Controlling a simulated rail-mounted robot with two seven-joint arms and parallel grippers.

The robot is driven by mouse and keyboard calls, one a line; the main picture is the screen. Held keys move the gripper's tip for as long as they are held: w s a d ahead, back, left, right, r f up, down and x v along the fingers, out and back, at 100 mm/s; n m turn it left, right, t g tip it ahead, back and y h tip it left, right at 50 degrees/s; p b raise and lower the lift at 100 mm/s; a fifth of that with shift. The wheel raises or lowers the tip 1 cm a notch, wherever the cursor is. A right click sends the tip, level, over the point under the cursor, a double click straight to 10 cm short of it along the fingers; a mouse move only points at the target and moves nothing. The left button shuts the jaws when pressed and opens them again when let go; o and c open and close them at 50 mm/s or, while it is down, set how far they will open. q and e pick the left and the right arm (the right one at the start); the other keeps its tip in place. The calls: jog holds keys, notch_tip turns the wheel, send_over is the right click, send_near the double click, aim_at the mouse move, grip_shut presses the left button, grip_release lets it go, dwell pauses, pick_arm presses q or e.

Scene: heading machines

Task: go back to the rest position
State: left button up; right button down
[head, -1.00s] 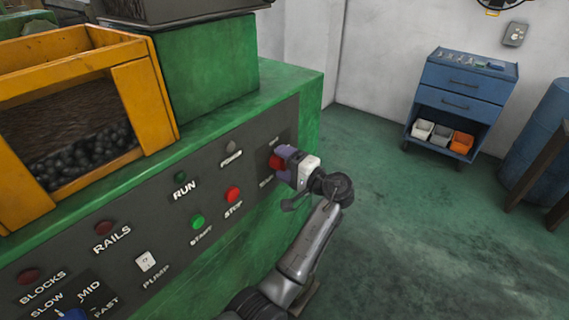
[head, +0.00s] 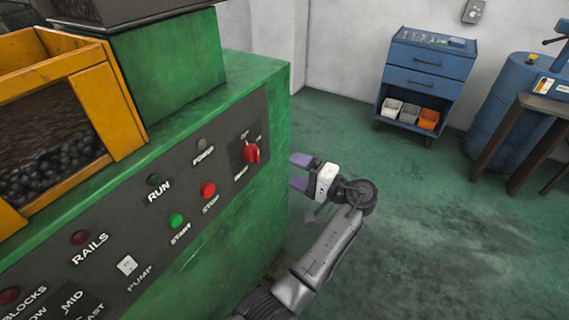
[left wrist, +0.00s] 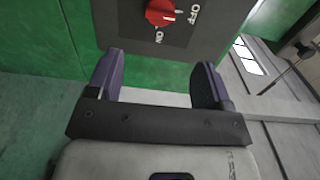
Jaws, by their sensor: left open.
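My left gripper (head: 300,173) is open and empty, to the right of the green machine's control panel (head: 215,170) and apart from it. In the left wrist view its two purple-sided fingers (left wrist: 158,82) stand wide apart with nothing between them. The red rotary switch (head: 251,152) is at the panel's right end, free of the gripper. It also shows in the left wrist view (left wrist: 160,12), just beyond the fingers, with ON and OFF marks beside it. My right gripper is not in view.
An orange bin (head: 105,95) with dark pieces sits on the machine at the left. A blue tool cart (head: 428,75), a blue drum (head: 497,110) and a wooden-legged table (head: 535,108) stand at the back right. The green floor between is clear.

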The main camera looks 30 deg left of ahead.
pick_arm(q)
jog(key=shift+d, duration=0.65)
